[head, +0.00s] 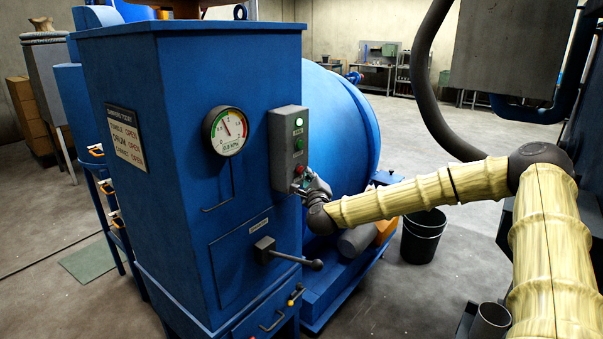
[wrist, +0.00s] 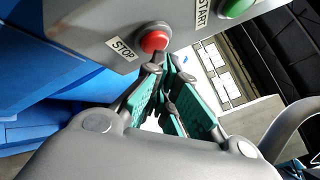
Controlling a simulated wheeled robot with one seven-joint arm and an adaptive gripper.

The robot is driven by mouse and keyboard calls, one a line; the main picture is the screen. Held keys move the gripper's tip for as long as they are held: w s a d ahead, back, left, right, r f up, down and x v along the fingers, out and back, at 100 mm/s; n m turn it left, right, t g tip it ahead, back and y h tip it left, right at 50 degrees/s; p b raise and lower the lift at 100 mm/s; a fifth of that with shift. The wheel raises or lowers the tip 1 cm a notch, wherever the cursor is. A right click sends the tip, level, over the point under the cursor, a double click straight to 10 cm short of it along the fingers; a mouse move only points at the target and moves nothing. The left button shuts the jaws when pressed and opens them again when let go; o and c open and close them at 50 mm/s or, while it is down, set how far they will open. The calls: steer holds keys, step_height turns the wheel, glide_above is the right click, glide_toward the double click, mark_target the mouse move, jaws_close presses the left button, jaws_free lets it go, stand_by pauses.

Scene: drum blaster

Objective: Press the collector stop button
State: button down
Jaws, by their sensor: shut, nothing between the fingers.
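The red stop button (wrist: 154,41) sits on a grey control box, beside a label reading STOP, in the wrist view. In the head view my gripper (head: 301,187) is at the box's lower end. The green start button (wrist: 238,8) is at the upper right in the wrist view.
The control box is fixed to a blue cabinet (head: 140,215) with a round gauge (head: 226,131) and a handle lever (head: 290,257). A green light (head: 298,122) shows on the box. A large blue drum (head: 340,130) stands behind. A black bucket (head: 423,236) is on the floor.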

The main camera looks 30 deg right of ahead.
steer(key=shift+w+a+b, duration=0.2)
steer(key=shift+w+b, duration=0.25)
stand_by(0.8)
steer(key=shift+s, duration=0.15)
steer(key=shift+s+d, duration=0.3)
steer(key=shift+s, duration=0.35)
steer(key=s, duration=0.1)
steer(key=s+d, duration=0.1)
steer(key=s, duration=0.1)
steer(key=s+d, duration=0.1)
steer(key=shift+s, duration=0.35)
stand_by(0.4)
stand_by(0.7)
